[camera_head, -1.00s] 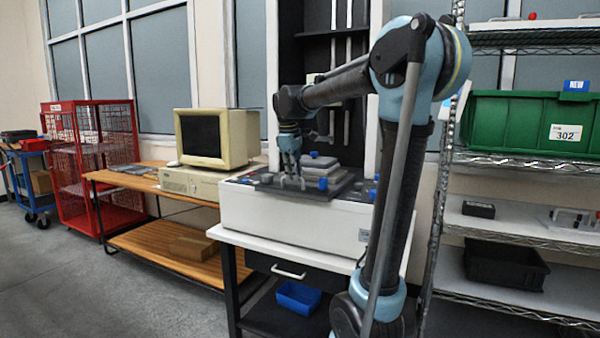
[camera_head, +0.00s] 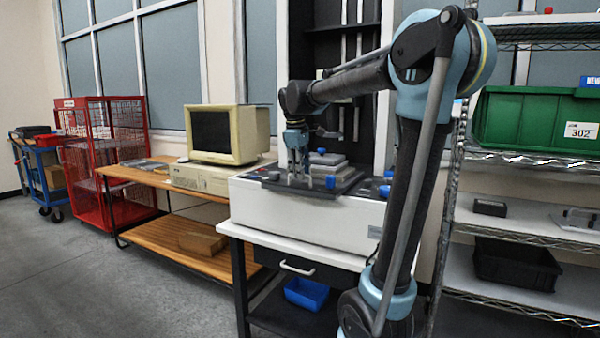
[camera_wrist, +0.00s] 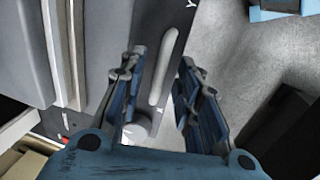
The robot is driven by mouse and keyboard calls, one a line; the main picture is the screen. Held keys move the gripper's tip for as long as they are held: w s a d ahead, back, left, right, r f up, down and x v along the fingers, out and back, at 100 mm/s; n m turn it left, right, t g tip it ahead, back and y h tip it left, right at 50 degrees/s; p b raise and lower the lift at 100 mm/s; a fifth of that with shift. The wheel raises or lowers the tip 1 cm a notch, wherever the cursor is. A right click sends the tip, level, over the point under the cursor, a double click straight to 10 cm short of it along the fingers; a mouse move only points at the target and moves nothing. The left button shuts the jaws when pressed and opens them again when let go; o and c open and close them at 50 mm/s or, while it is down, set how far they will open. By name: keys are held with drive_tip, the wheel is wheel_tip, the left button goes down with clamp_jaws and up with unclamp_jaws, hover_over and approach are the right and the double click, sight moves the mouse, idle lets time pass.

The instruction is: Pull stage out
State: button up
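The stage is a dark plate (camera_head: 345,188) on top of the white machine (camera_head: 300,215), with stacked grey blocks (camera_head: 322,166) on it. My gripper (camera_head: 298,178) points down at the front left part of the stage. In the wrist view, my gripper (camera_wrist: 165,95) has its two blue fingers well apart. A dark strip (camera_wrist: 165,20) with a pale rounded bar (camera_wrist: 168,65) and the letters X and Y lies below, between the fingers. The fingers look open; I see no contact with the bar. The stage's far side is partly hidden by the blocks.
A beige computer (camera_head: 226,134) stands on a wooden bench (camera_head: 165,245) to the left. Metal shelving with a green bin (camera_head: 530,120) stands to the right. Blue knobs (camera_head: 385,191) stick up around the stage. A blue bin (camera_head: 306,293) sits below the machine. Floor is clear at front left.

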wheel_tip(320, 180, up, 12)
drive_tip(key=s+a, duration=0.1)
drive_tip(key=s, duration=0.1)
drive_tip(key=shift+f, duration=0.2)
idle(0.3)
drive_tip(key=s+d+f+m, duration=0.4)
drive_tip(key=s+f, duration=0.5)
drive_tip(key=f, duration=0.3)
drive_tip(key=s+d+f+m, duration=0.4)
drive_tip(key=s+d+f, duration=0.2)
drive_tip(key=s+f, duration=0.3)
drive_tip(key=s+d+f+m+y, duration=0.1)
drive_tip(key=s+d+f+m, duration=0.2)
drive_tip(key=s+f, duration=0.7)
wheel_tip(320, 180, down, 6)
drive_tip(key=d, duration=0.2)
drive_tip(key=shift+d+m, duration=0.35)
drive_tip(key=shift+m, duration=0.05)
drive_tip(key=shift+w+f, duration=0.15)
drive_tip(key=shift+w, duration=0.25)
